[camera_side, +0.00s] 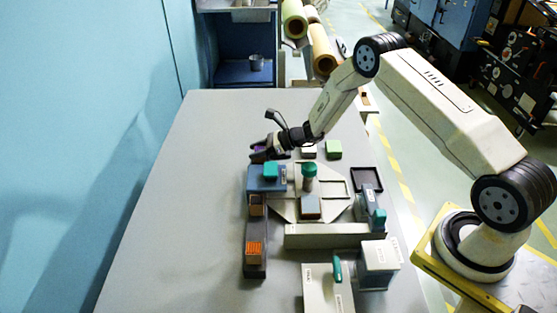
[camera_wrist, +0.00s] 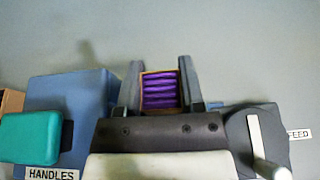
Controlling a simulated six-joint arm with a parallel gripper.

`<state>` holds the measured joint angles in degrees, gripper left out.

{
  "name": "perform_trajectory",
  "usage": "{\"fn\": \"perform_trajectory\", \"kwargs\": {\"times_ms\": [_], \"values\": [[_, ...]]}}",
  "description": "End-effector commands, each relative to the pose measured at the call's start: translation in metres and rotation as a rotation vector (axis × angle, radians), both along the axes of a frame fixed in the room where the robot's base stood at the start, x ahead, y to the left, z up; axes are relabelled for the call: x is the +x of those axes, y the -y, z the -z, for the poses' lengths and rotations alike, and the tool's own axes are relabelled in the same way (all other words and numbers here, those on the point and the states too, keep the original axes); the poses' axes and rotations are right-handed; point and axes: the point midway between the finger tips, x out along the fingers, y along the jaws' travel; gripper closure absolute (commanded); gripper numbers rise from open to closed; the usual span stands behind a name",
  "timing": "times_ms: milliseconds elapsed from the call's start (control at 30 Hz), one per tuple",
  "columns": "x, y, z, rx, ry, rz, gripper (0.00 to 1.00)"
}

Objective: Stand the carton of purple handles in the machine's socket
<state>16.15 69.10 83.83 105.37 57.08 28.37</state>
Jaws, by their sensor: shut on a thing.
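My gripper (camera_wrist: 161,88) is shut on the carton of purple handles (camera_wrist: 160,92), a small brown open box with rows of purple inside. The fingers stand on its left and right sides in the wrist view. In the side view my gripper (camera_side: 262,151) is at the far end of the machine, beyond the blue block (camera_side: 265,183), with a little purple showing. The blue block also shows in the wrist view (camera_wrist: 85,95), with a teal part (camera_wrist: 30,138) and a HANDLES label (camera_wrist: 52,174). I cannot make out the socket.
A dark rail (camera_side: 256,268) holds a carton of orange pieces (camera_side: 256,247) and another carton (camera_side: 256,206). A round-cornered plate (camera_side: 325,210) with a teal-topped post (camera_side: 308,172) is in the middle. The table's left side is clear.

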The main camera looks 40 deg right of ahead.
Motion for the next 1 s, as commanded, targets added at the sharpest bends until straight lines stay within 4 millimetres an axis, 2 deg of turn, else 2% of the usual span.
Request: {"fn": "perform_trajectory", "kwargs": {"times_ms": [533,567,600,667,700,1000], "values": [[0.0000,-0.0001,0.0048,0.000,0.000,0.000,1.00],[0.0001,0.0000,0.0049,0.000,0.000,0.000,0.48],[0.0001,0.0000,0.0048,0.000,0.000,0.000,0.35],[0.0000,-0.0001,0.0048,0.000,0.000,0.000,0.16],[0.0000,0.0000,0.0048,0.000,0.000,0.000,0.10],[-0.0003,0.0003,0.0047,0.000,0.000,0.000,0.10]]}}
